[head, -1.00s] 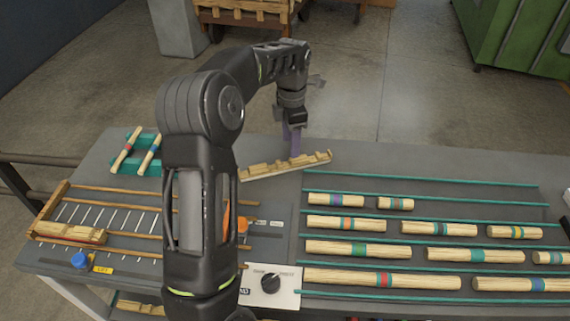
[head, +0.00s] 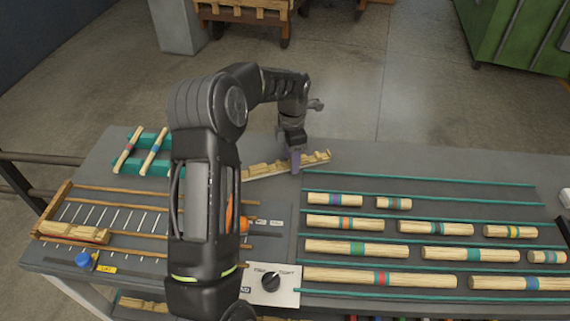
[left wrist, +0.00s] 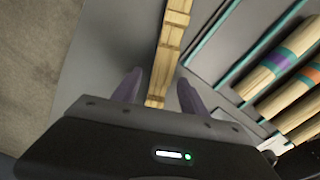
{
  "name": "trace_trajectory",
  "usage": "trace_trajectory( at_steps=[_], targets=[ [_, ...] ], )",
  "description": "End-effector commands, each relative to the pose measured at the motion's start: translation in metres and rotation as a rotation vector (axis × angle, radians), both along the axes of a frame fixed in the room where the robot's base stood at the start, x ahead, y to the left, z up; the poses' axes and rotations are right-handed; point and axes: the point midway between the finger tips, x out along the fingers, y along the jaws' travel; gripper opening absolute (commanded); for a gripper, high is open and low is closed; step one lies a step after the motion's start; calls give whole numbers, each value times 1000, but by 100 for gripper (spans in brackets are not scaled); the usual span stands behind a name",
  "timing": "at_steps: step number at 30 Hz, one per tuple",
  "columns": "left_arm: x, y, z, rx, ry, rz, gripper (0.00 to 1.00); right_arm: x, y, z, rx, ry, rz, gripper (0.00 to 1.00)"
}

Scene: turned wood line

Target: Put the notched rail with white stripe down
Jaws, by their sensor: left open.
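A pale wooden notched rail (head: 262,168) lies on the grey bench top near its far edge, slanting up to the right. I cannot make out a white stripe on it. My left gripper (head: 296,168) is over the rail's right half, pointing down. In the left wrist view the rail (left wrist: 172,45) runs between the two spread purple fingers of the left gripper (left wrist: 160,92). The gripper is open, with gaps beside the rail. My left arm hides the rail's left end in the head view. My right gripper is not in view.
Striped wooden rods (head: 346,224) lie between green strips on the right. A teal rack (head: 130,165) with two rods is at the back left. A wooden frame (head: 60,195) holds another notched piece (head: 75,233). A dial panel (head: 271,285) sits at the front.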

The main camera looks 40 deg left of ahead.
Motion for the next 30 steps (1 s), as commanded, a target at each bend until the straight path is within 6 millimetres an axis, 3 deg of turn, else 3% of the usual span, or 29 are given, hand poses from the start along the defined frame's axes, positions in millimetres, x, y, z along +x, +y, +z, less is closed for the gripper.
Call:
trace_trajectory(
  at_steps=[16, 30],
  targets=[
    [0, 0, 0, 0, 0, 0, 50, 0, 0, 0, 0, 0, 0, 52],
    [0, 0, 0, 0, 0, -1, 12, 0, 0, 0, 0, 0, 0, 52]
  ],
)
